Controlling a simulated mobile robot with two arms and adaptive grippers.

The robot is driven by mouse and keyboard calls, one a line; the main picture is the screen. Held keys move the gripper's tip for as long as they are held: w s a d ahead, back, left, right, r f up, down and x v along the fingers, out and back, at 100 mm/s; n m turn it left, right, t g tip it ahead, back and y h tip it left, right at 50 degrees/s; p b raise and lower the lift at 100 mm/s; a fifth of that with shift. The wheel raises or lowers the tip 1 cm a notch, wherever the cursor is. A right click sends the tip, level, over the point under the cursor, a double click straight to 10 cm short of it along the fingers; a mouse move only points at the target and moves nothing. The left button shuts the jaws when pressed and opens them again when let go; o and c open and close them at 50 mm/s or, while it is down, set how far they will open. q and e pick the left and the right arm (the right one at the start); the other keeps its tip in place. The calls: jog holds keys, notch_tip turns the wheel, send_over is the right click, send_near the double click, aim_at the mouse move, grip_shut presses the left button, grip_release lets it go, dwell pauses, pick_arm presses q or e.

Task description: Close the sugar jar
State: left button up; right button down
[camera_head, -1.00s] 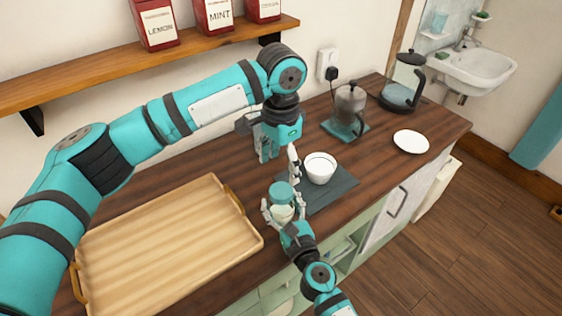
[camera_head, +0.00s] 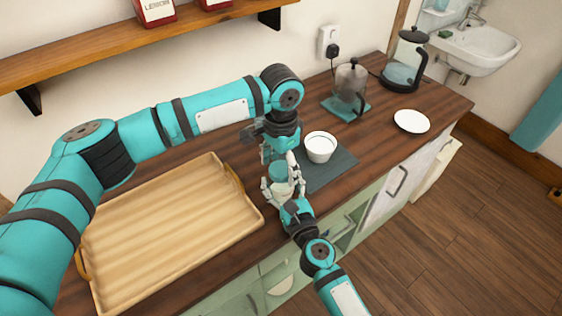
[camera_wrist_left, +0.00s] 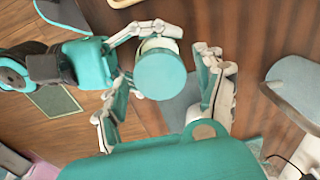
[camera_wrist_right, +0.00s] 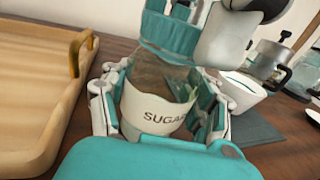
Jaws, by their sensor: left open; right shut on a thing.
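The sugar jar (camera_wrist_right: 155,105) is clear with a cream SUGAR label and stands upright. Its teal lid (camera_wrist_right: 168,32) sits at the top of the jar; I cannot tell whether it is fully seated. In the left wrist view the lid (camera_wrist_left: 160,76) appears as a round teal disc. My right gripper (camera_head: 284,190) is shut around the body of the jar from the front. My left gripper (camera_head: 280,162) is open close above the jar. In the left wrist view its fingers (camera_wrist_left: 162,105) stand on either side of the lid, apparently apart from it.
A white bowl (camera_head: 320,146) sits on a dark mat (camera_head: 335,172) right of the jar. A wooden tray (camera_head: 165,225) lies left. A glass press (camera_head: 350,88), a kettle (camera_head: 405,60) and a white plate (camera_head: 411,121) stand farther right. A shelf (camera_head: 120,50) hangs above.

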pick_arm(q)
jog(key=c, duration=1.2)
jog(key=o, duration=1.3)
notch_tip(320, 180, up, 12)
jog(key=shift+r, duration=0.1)
pick_arm(e)
jog(key=shift+c, duration=1.1)
grip_release()
